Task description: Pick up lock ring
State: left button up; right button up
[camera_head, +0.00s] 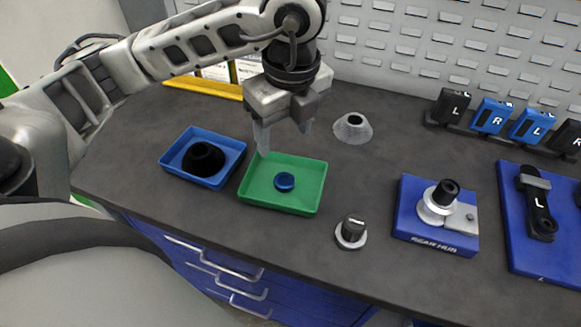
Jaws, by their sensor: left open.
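A small round blue part (285,182), which looks like the lock ring, lies flat in the green tray (258,204), near its middle. My left gripper (283,139) points down with its two fingers apart and nothing between them. It is over the back edge of the green tray, behind and above the blue part, and does not touch it. The blue part is fully in view. My right gripper is not in view.
A blue tray (229,172) with a black ring-like part (203,159) stands left of the green tray. A grey cone (352,128) stands behind.

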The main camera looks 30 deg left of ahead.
pick_arm(q)
jog(key=b, duration=0.1)
send_over(284, 179)
jog(key=f, duration=0.5)
jog(key=s+f, duration=0.1)
jog(key=f, duration=0.1)
jog(key=shift+d+f, duration=0.15)
jog(key=shift+w+f, duration=0.25)
jog(key=shift+f, duration=1.1)
jog(key=shift+w+f, duration=0.2)
jog(key=shift+f, duration=1.15)
jog(key=shift+c, duration=0.3)
jog(key=c, duration=1)
